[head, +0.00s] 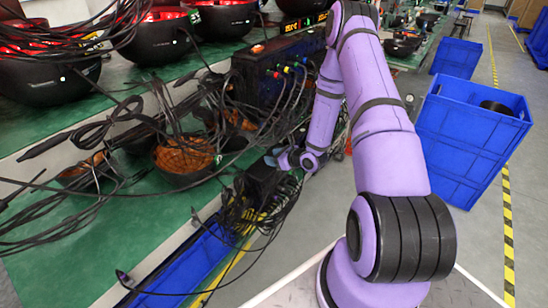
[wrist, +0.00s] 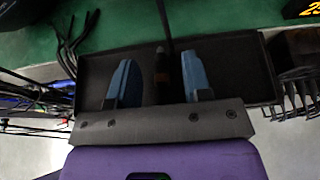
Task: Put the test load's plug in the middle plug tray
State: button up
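My gripper (wrist: 160,82) is open, its two blue fingers spread apart in the wrist view. A slim dark plug (wrist: 161,66) with a brownish band lies between them, with a visible gap on each side. Its black cable (wrist: 163,18) runs up out of the picture. Below is a black, shallow tray (wrist: 235,75); the plug appears over or in it, but contact with its floor cannot be told. In the head view my gripper (head: 284,160) is at the bench edge beside a black box or tray (head: 262,172). The plug cannot be made out there.
Tangled black cables (head: 262,215) hang over the bench edge. A dark block with several leads (wrist: 297,62) stands right of the tray. A unit with coloured plugs (head: 272,68) stands behind. Blue crates (head: 465,135) stand on the floor at right, with open aisle beyond.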

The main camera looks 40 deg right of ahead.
jog(key=v, duration=1.1)
dwell(0.7)
